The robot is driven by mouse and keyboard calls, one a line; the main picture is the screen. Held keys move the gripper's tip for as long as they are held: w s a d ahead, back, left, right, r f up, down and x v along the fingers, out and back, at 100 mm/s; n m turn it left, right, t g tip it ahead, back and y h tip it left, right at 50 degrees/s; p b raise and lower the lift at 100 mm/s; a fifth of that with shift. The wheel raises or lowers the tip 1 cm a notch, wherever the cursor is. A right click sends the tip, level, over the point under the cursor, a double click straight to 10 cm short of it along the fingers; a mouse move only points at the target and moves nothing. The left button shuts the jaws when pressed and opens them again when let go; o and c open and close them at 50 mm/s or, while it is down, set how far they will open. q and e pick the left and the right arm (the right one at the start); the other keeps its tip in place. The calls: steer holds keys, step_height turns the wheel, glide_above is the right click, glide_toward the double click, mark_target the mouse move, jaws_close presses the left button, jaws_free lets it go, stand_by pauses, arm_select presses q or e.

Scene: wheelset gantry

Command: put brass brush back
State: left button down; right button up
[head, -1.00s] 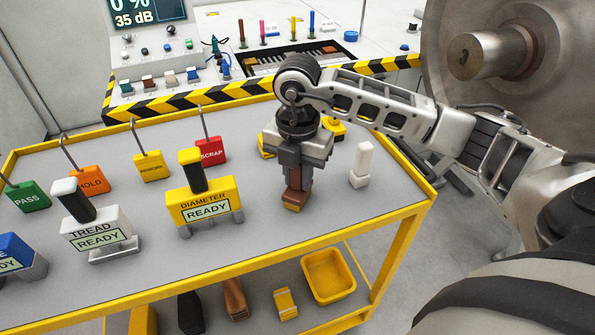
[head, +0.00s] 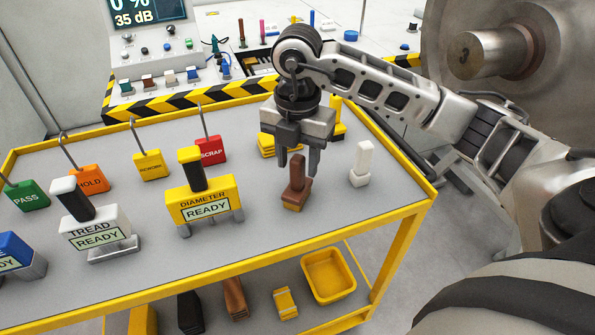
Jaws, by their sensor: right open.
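The brush with a brown body and a brass-yellow underside (head: 296,196) stands upright on the grey top of the yellow-edged cart (head: 330,222), right of the diameter gauge. I take it for the brass brush. My right gripper (head: 299,167) points down just above it, with its fingers apart. The fingertips are near the top of the brush's handle, and no grip on it shows. My left gripper is not in view.
A yellow diameter gauge (head: 204,205) and a white tread gauge (head: 97,232) stand to the left. A white block-like tool (head: 360,165) stands to the right. Yellow items (head: 267,146) sit behind the gripper. A yellow bin (head: 328,275) is on the lower shelf.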

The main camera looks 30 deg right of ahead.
step_height(320, 180, up, 8)
steer(key=shift+f, duration=0.15)
steer(key=shift+r+p, duration=0.2)
steer(key=shift+p, duration=0.1)
